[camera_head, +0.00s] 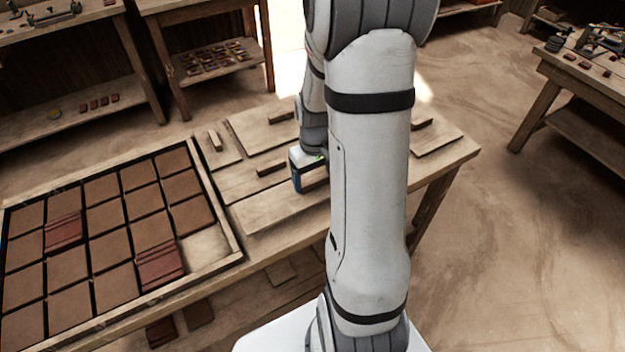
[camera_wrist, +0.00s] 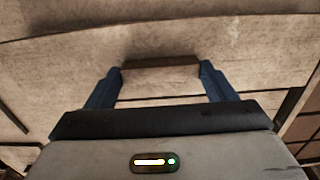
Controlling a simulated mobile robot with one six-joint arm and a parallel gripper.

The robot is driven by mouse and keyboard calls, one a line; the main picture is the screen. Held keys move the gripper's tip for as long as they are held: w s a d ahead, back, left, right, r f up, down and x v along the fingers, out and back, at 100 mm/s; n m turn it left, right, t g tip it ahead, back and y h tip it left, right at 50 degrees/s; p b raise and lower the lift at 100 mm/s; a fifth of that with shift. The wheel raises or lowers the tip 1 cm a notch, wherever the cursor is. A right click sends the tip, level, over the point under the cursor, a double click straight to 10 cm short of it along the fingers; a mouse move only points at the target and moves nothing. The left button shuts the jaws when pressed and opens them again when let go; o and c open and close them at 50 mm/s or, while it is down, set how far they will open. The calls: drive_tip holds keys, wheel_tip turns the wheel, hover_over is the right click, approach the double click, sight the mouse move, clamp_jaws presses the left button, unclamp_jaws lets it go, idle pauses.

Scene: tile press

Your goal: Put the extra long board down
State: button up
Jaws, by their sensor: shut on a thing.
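My gripper (camera_head: 311,184) is over the work table, partly hidden behind my arm in the head view. In the wrist view its two blue fingers (camera_wrist: 160,68) are shut on the ends of a brown wooden handle (camera_wrist: 160,62). The handle belongs to a long pale board (camera_head: 268,206), which also shows in the wrist view (camera_wrist: 60,80). The board lies along the near part of the table, to the right of the tile tray. Its right end is hidden by my arm. I cannot tell whether the board touches the table or hangs just above it.
The tile tray (camera_head: 226,226) holds several brown and reddish tiles, with one bare place at its right corner. Other boards with handles (camera_head: 271,168) lie behind the held board. A bench (camera_head: 590,90) stands at the right and shelves (camera_head: 215,62) at the back. Floor is open at the right.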

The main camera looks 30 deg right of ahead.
sight(314, 179)
drive_tip(key=shift+f, duration=1.4)
drive_tip(key=shift+f, duration=0.2)
drive_tip(key=o, duration=1.2)
drive_tip(key=shift+r, duration=0.1)
wheel_tip(314, 179, up, 12)
drive_tip(key=s+a+r+t, duration=0.1)
drive_tip(key=s+a+r, duration=0.2)
drive_tip(key=s+a, duration=0.1)
drive_tip(key=s+a+r+t, duration=0.1)
drive_tip(key=s+a+r, duration=0.1)
drive_tip(key=s+a, duration=0.2)
drive_tip(key=s+a+r, duration=0.3)
drive_tip(key=s+a, duration=0.1)
drive_tip(key=shift+s+r+t, duration=0.15)
drive_tip(key=shift+r+t, duration=0.2)
drive_tip(key=shift+t, duration=0.05)
